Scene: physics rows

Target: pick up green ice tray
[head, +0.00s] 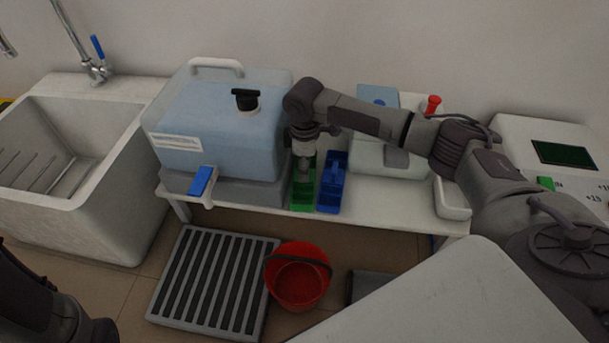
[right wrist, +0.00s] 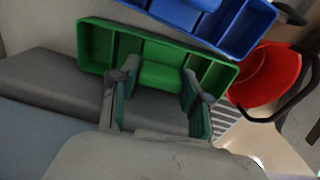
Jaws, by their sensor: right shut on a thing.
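The green ice tray (head: 303,195) is on the white table, beside the blue water container. In the right wrist view the green tray (right wrist: 160,60) shows its open compartments. My right gripper (head: 304,172) reaches down onto the tray from above. In the right wrist view my right gripper (right wrist: 155,95) has its two fingers on the tray's near side, shut on part of it. Whether the tray is lifted off the table I cannot tell. Only a dark part of my left arm shows at the lower left; its gripper is out of view.
A blue tray (head: 332,183) stands just right of the green one. The blue water container (head: 225,130) with a tap stands to the left. A red bucket (head: 298,278) and a grey slatted grate (head: 212,283) are on the floor. A white sink (head: 100,205) is at far left.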

